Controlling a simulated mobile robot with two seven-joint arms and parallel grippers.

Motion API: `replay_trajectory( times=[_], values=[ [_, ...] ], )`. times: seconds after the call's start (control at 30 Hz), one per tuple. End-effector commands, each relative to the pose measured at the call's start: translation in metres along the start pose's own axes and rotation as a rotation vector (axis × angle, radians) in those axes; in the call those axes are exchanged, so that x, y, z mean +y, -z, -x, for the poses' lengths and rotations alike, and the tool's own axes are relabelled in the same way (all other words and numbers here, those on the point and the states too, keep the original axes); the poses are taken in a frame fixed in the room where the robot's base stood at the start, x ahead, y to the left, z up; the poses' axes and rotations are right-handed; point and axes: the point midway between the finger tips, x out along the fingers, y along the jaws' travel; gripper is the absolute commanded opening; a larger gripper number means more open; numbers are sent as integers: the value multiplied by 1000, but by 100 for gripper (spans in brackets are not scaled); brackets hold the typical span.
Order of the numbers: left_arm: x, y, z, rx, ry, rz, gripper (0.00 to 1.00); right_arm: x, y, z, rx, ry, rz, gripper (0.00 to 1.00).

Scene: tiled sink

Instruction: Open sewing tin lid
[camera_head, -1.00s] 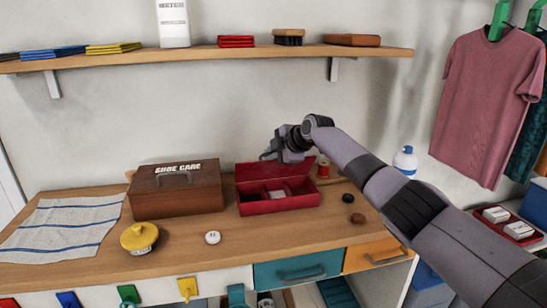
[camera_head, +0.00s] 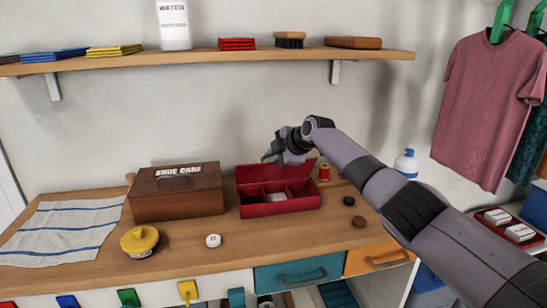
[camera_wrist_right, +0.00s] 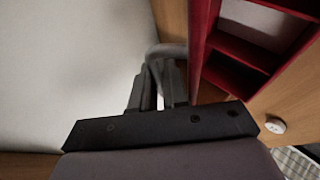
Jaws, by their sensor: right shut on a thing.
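The red sewing tin (camera_head: 280,207) stands on the wooden counter, with its lid (camera_head: 262,173) raised upright at the back. Its divided compartments show, with something pale inside. My right gripper (camera_head: 270,157) is at the lid's top edge and is shut on the lid. In the right wrist view the fingers (camera_wrist_right: 158,85) are close together beside the red lid (camera_wrist_right: 201,45), and the exact contact is hard to see. My left gripper is not in view.
A brown shoe care box (camera_head: 177,193) stands close left of the tin. A shelf (camera_head: 215,57) runs above.

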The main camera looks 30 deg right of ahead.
Motion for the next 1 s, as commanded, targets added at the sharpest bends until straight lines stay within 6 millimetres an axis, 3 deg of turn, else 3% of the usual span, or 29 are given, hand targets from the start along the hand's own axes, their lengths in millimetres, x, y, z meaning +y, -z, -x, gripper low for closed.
replay_trajectory(
  times=[0.3, 0.33, 0.37, 0.67, 1.0],
  values=[
    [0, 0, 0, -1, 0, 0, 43, 3, 0, 1, 1, -6, 1, 0],
    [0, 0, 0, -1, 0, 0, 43, 3, 0, 1, 1, -6, 1, 18],
    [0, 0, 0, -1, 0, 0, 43, 3, 0, 1, 1, -6, 1, 21],
    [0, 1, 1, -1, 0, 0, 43, 4, 1, 3, 1, -6, 1, 21],
    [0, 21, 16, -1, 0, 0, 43, 14, 0, 23, 1, -7, 1, 21]
  ],
)
